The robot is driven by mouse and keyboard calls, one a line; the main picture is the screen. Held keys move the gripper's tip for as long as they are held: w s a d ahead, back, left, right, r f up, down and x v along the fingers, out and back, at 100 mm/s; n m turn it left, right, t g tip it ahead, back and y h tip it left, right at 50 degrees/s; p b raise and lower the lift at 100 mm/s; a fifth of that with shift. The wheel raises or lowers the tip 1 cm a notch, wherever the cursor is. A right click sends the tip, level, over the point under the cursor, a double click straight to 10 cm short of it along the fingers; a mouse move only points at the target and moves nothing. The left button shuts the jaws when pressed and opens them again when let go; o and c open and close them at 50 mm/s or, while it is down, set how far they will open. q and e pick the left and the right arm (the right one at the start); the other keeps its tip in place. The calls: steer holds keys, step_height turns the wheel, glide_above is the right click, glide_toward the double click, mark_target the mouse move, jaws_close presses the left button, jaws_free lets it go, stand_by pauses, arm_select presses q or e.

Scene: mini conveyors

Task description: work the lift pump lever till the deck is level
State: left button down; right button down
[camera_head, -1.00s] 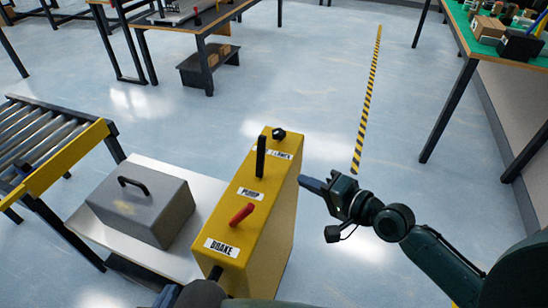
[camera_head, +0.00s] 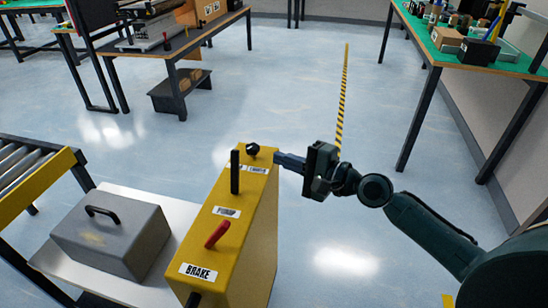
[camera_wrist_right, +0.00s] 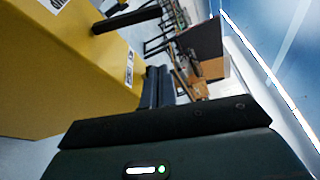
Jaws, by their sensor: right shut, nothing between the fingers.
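A yellow pump console (camera_head: 257,225) stands in the middle of the head view. The upright black lever (camera_head: 235,172) stands behind its PUMP label. A red lever (camera_head: 217,235) stands behind the BRAKE label, and a black knob (camera_head: 252,150) sits at the far end. My right gripper (camera_head: 277,157) is shut and empty beside the console's far right edge, close to the knob. The black lever also shows in the right wrist view (camera_wrist_right: 128,18), left of the fingers (camera_wrist_right: 158,88). The pale deck (camera_head: 178,218) carries a grey box (camera_head: 112,238); I cannot tell whether it is level.
A roller conveyor (camera_head: 60,165) with a yellow rail stands left of the deck. A dark-legged workbench (camera_head: 185,45) stands at the back, and a green-topped table (camera_head: 480,65) at the back right. The floor right of the console is open, with a striped line (camera_head: 343,100).

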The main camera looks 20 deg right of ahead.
mark_target(235, 173)
steer(key=x, duration=0.8)
steer(key=shift+a, duration=0.1)
steer(key=s+a+p, duration=0.1)
steer(key=s+r+p, duration=0.1)
steer(key=shift+a+p, duration=0.3)
steer(key=shift+a, duration=0.05)
steer(key=shift+s+a, duration=0.2)
steer(key=shift+s, duration=0.15)
arm_select(q)
steer(key=shift+w+d+f+g, duration=0.3)
steer(key=shift+w+d+g, duration=0.15)
steer(key=shift+d+g, duration=0.15)
arm_select(e)
steer(key=shift+s+a, duration=0.1)
steer(key=shift+s, duration=0.05)
arm_select(q)
steer(key=shift+f, duration=0.15)
arm_select(e)
steer(key=shift+s+a, duration=0.1)
